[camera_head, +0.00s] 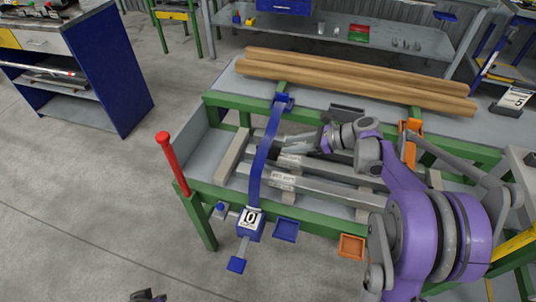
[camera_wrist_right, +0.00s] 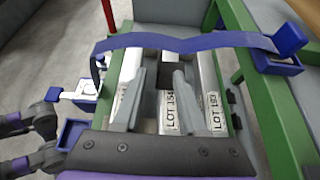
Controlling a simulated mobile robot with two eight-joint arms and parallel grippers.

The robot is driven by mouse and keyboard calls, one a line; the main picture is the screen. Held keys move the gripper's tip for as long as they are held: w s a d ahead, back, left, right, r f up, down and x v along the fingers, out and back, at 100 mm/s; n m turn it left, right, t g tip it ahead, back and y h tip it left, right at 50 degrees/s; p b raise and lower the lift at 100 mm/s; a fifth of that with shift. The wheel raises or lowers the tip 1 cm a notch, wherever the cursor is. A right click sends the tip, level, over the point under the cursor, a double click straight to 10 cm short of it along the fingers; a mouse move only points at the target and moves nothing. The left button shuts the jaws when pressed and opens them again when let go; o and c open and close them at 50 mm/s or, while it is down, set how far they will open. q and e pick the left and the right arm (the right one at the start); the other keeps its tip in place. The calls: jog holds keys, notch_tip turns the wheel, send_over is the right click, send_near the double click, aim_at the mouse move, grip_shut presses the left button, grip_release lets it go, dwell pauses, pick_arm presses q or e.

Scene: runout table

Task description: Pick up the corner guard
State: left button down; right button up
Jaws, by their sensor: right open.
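My right gripper (camera_head: 300,142) reaches left over the metal bars on the green-framed table. In the right wrist view its two grey fingers (camera_wrist_right: 160,85) are apart, over the bars, just on the near side of the blue strap. A small dark piece (camera_wrist_right: 168,70) shows between the fingertips, beside the strap. It may be the corner guard, but its shape is too hidden to be sure. I see no contact between it and the fingers. A dark tip (camera_head: 148,296) at the bottom edge of the head view may be my left gripper; its jaws cannot be made out.
The blue strap (camera_head: 264,160) crosses the bars to a blue ratchet (camera_head: 250,225) at the front. A red post (camera_head: 167,150) stands at the left corner. Blue (camera_head: 285,230) and orange (camera_head: 351,247) trays hang in front. Long brown tubes (camera_head: 350,75) lie behind.

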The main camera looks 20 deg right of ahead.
aim_at(267, 157)
jog(key=x, duration=0.4)
jog(key=f+b+x, duration=0.1)
jog(key=x, duration=0.4)
jog(key=shift+s+d+r, duration=0.1)
jog(key=shift+s+d, duration=0.05)
jog(key=shift+s, duration=0.05)
jog(key=shift+w+a+f, duration=0.2)
jog(key=shift+w+a, duration=0.05)
jog(key=shift+a, duration=0.1)
grip_shut()
